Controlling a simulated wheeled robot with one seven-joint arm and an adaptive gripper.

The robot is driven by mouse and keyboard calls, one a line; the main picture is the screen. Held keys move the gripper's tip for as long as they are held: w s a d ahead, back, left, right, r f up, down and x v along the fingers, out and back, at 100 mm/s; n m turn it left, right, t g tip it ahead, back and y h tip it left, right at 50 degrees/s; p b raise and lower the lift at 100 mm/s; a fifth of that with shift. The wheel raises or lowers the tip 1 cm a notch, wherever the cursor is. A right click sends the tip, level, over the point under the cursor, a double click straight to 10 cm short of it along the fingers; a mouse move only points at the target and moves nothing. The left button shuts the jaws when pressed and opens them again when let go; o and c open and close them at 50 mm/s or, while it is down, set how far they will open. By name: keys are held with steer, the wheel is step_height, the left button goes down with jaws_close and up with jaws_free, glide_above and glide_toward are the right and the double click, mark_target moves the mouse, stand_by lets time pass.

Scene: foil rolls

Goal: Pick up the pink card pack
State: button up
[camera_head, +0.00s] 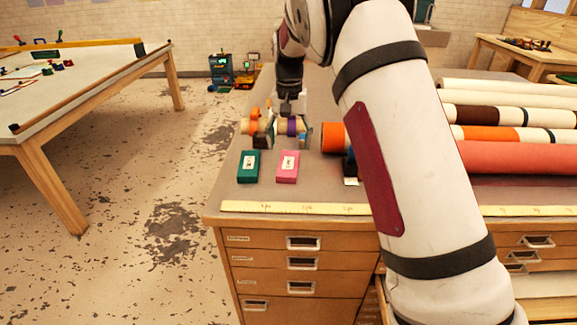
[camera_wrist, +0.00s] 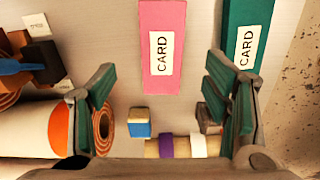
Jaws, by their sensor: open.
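The pink card pack (camera_head: 288,167) lies on the grey top of a drawer cabinet, near its front left, with a white label. In the wrist view the pink pack (camera_wrist: 162,45), labelled CARD, lies ahead of and between my fingers, apart from them. A green card pack (camera_head: 248,166) lies just left of it in the head view; the green pack (camera_wrist: 246,38) is to its right in the wrist view. My gripper (camera_wrist: 160,105) is open and empty. In the head view my gripper (camera_head: 286,135) is beyond the pink pack, partly hidden among small rolls.
Small tape rolls (camera_wrist: 180,146) and a small blue block (camera_wrist: 139,123) lie below or between my fingers. An orange-ended roll (camera_head: 332,137) and long foil rolls (camera_head: 510,155) lie to the right. A yellow ruler (camera_head: 290,208) runs along the front edge.

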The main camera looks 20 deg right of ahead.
mark_target(288, 164)
steer(key=shift+a+f+p, duration=0.15)
steer(key=shift+f+p, duration=0.4)
steer(key=shift+f, duration=3.25)
steer(key=c, duration=1.3)
